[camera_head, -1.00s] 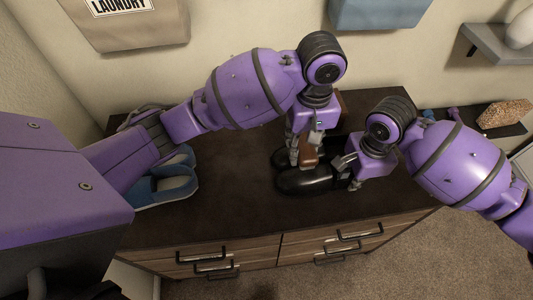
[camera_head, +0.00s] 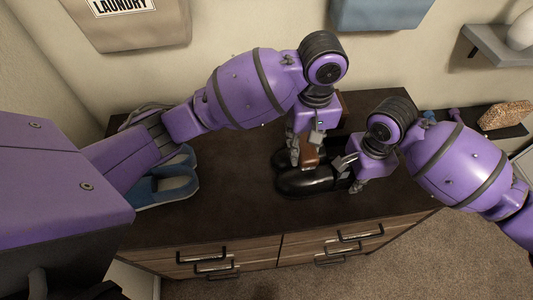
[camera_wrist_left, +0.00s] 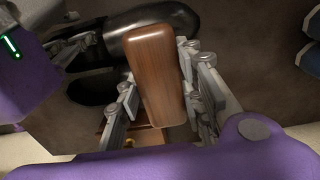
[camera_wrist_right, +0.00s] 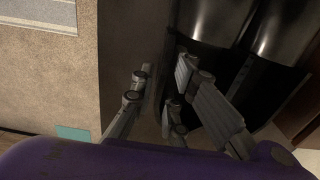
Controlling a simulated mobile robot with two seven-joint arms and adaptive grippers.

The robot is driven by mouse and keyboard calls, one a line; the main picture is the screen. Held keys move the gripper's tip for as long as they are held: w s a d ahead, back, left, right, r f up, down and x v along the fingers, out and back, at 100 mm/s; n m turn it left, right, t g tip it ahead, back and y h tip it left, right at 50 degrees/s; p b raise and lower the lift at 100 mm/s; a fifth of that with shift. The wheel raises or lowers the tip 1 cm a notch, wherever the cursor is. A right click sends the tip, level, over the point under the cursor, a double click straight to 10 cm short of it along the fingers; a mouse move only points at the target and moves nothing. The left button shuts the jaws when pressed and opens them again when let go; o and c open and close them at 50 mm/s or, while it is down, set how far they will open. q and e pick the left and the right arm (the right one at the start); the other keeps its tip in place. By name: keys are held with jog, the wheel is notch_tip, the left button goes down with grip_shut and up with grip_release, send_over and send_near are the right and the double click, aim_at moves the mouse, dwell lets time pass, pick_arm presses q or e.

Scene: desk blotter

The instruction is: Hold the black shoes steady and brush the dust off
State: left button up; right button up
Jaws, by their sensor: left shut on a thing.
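The black shoes (camera_head: 300,184) stand side by side on the dresser top, and they also show in the right wrist view (camera_wrist_right: 285,35). My left gripper (camera_head: 306,150) is shut on a brown wooden brush (camera_wrist_left: 157,70), held over the shoes. The brush's underside is hidden, so I cannot tell whether it touches a shoe. My right gripper (camera_wrist_right: 162,70) is at the heel end of the nearer shoe, its fingers apart. One finger lies over the shoe and the other outside it. Whether both touch the shoe is unclear.
Blue shoes (camera_head: 168,187) stand on the left of the dresser top (camera_head: 235,190), partly behind my left arm. A dark tray (camera_head: 515,130) with a tan speckled thing (camera_head: 503,114) is at the right. The dresser's front middle is clear.

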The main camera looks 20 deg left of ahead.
pick_arm(q)
jog(key=shift+w+r, duration=0.1)
jog(key=shift+r, duration=0.05)
pick_arm(e)
jog(key=shift+o, duration=0.8)
notch_tip(320, 180, up, 12)
